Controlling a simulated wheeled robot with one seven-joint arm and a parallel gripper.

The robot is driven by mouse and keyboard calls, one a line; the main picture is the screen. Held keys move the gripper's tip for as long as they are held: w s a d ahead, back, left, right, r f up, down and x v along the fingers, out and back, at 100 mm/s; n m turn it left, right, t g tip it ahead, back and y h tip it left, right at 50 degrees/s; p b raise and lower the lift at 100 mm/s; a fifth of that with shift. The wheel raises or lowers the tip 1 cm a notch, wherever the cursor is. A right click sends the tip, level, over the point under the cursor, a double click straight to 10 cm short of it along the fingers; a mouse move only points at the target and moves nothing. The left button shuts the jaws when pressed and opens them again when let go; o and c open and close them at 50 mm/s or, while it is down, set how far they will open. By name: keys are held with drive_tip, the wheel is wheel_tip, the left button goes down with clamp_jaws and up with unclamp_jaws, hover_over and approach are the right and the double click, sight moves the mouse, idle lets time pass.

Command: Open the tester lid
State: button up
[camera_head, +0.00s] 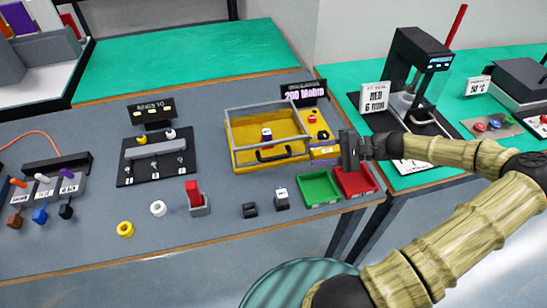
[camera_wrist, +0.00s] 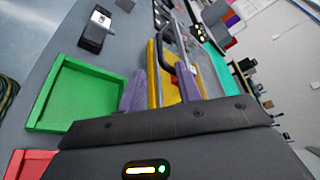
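The tester is a yellow box (camera_head: 240,168) with a grey-framed clear lid (camera_head: 262,106), which looks down over it. A black handle (camera_head: 272,157) is on its front side. A small white-and-dark block (camera_head: 267,134) shows inside. My gripper (camera_head: 324,152) is at the tester's right front corner, fingers pointing left toward the handle. In the wrist view, the purple fingers of my gripper (camera_wrist: 158,85) are apart, with nothing held between them. The handle (camera_wrist: 178,60) lies beyond the fingertips there, beside the yellow box (camera_wrist: 153,75). Whether a finger touches the tester, I cannot tell.
A green tray (camera_head: 320,188) and a red tray (camera_head: 355,182) stand just below my gripper. Small blocks (camera_head: 282,199) lie in front of the tester. A display reading 200 MOhm (camera_head: 303,92) stands behind it.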

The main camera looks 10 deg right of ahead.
sight(279, 157)
drive_tip(key=x, duration=1.3)
drive_tip(key=shift+s+a, duration=0.15)
drive_tip(key=shift+a, duration=0.05)
clamp_jaws()
